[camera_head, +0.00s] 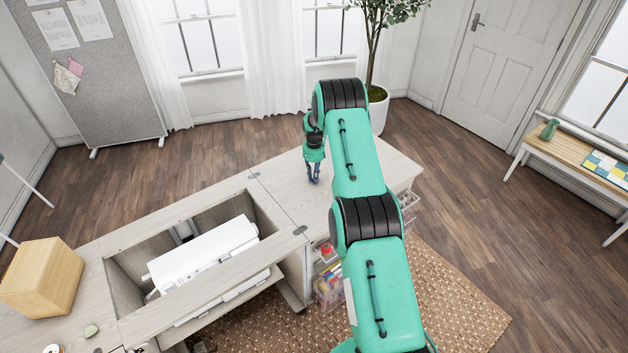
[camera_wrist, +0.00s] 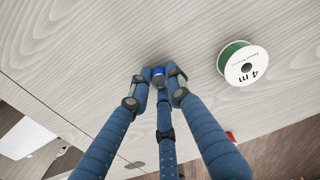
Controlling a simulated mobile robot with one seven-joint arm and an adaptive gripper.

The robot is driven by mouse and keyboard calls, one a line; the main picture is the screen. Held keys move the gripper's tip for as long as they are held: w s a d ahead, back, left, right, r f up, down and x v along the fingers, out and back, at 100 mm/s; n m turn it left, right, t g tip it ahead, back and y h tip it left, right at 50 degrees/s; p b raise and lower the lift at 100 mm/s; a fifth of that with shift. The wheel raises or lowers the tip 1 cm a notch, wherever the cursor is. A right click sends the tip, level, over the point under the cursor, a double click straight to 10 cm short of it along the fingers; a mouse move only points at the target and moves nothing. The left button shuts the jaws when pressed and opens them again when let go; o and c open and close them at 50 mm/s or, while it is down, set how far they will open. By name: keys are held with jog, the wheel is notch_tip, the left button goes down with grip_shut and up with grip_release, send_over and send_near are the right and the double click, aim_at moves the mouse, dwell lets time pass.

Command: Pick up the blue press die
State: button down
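A small blue piece, which looks like the blue press die (camera_wrist: 158,71), shows between my fingertips in the wrist view, low over or on the pale wooden tabletop. My gripper (camera_wrist: 159,76) has blue-grey fingers that close in around it from several sides. The tips are very near the piece, and I cannot tell whether they touch it. In the head view my gripper (camera_head: 313,178) points down at the right part of the cabinet top (camera_head: 290,200). The die cannot be made out there.
A green spool with a white "4 m" label (camera_wrist: 243,66) lies right of my fingers. In the head view, a white sewing machine (camera_head: 205,252) sits in the open cabinet well to the left. A wooden box (camera_head: 42,278) stands at far left. Clear plastic bins (camera_head: 328,280) hang on the cabinet.

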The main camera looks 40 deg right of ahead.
jog(key=shift+r, duration=0.2)
jog(key=shift+r, duration=1.45)
jog(key=shift+s+a+r, duration=0.1)
jog(key=shift+s+r, duration=0.1)
jog(key=shift+s, duration=0.05)
jog(key=s+a, duration=0.2)
jog(key=s, duration=0.2)
jog(key=s+a+r+p, duration=0.1)
jog(key=s+a, duration=0.1)
jog(key=s, duration=0.3)
jog(key=s+a, duration=0.3)
jog(key=s, duration=0.1)
jog(key=shift+s+r, duration=0.2)
jog(key=shift+s, duration=0.15)
